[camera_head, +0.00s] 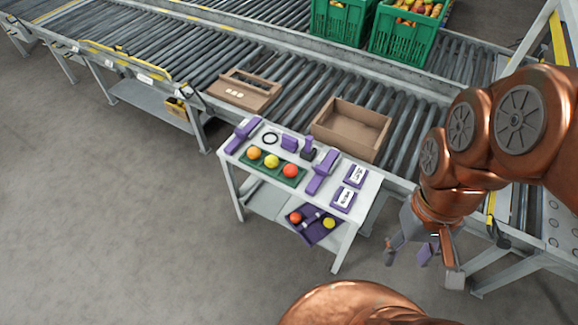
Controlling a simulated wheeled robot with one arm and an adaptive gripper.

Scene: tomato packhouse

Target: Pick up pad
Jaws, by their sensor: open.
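My gripper (422,266) hangs at the right, beyond the right edge of the small white table (226,168), with its fingers spread apart. A small purple piece (426,254) shows between the fingers; I cannot tell whether it is part of the gripper. Two purple pieces with white printed faces lie at the table's right side, one behind (356,174) and one in front (344,196). A small purple block (289,143) stands near the back edge. I cannot tell which of these is the pad. The gripper is apart from all the table items.
A green tray (297,182) holds three round fruits. A purple tray (318,235) sits below. An empty box (352,127) stands on the roller conveyor behind.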

